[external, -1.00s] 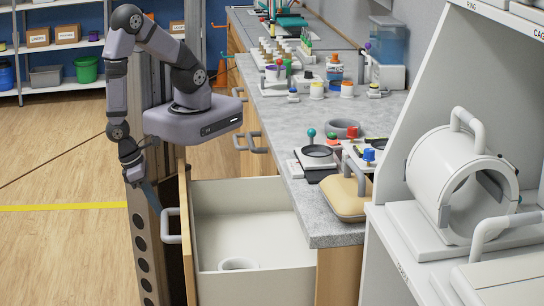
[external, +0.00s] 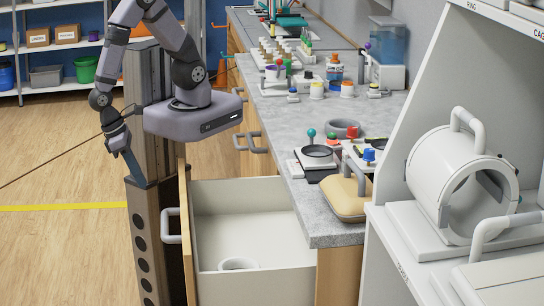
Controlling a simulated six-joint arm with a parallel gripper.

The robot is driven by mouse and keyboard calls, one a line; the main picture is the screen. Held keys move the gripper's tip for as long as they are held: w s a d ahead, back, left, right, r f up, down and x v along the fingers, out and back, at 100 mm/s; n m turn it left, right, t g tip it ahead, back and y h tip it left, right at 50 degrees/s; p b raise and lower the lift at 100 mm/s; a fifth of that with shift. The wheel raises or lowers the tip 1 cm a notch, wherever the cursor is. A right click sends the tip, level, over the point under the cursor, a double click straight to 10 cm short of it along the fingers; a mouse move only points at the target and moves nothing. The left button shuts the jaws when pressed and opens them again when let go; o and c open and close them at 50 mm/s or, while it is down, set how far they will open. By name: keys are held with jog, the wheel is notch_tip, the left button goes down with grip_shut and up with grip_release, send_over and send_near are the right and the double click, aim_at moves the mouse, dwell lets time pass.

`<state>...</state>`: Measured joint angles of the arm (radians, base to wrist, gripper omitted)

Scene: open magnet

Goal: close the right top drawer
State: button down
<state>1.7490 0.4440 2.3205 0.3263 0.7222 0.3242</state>
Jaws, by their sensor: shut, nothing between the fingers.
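The right top drawer (external: 256,257) stands pulled out from the bench, at the lower middle of the external view. Its wooden front faces left and carries a grey handle (external: 171,226). A white ring-shaped object (external: 238,264) lies inside on the drawer floor. My gripper (external: 139,180) is shut and empty, pointing down in front of my column. It is up and to the left of the drawer handle in the picture, and appears apart from it.
The grey countertop (external: 325,225) holds a beige cushion-like object (external: 345,198), a small scale (external: 316,155) and several jars. A white shelf unit with a large ring magnet (external: 462,185) stands at the right. Open wooden floor (external: 60,250) lies to the left.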

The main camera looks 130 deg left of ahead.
jog(key=shift+d, duration=0.15)
jog(key=w+d+f+n+t+h+b, duration=0.2)
jog(key=w+d+n+t, duration=0.2)
jog(key=w+d+n, duration=1.6)
jog(key=w+a+f, duration=0.2)
jog(key=w+f, duration=0.6)
jog(key=w, duration=0.2)
jog(key=shift+a+f+m, duration=0.15)
jog(key=shift+a+m, duration=0.15)
jog(key=shift+m, duration=0.1)
